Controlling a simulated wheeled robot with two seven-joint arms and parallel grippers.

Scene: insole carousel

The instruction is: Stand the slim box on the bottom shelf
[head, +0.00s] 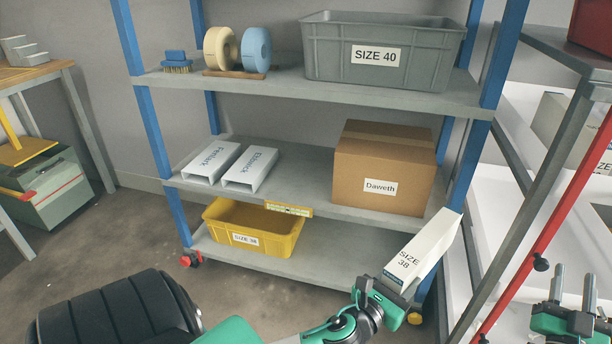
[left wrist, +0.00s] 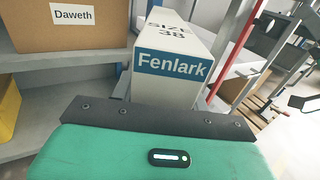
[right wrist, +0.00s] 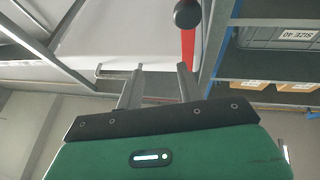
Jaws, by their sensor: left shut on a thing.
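The slim box (head: 425,248) is white, marked SIZE 38, with a blue Fenlark label on the end seen in the left wrist view (left wrist: 172,66). My left gripper (head: 390,288) is shut on its near lower end. The box leans up to the right in the head view, in front of the rack's right post; whether it touches the rack is unclear. The bottom shelf (head: 335,252) is grey, with a yellow SIZE 38 bin (head: 283,246) on its left part. My right gripper (head: 573,272) is open and empty at the lower right; its parted fingers show in the right wrist view (right wrist: 158,82).
The bottom shelf right of the bin looks bare. A red bar (head: 550,225) and a second rack stand at right.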

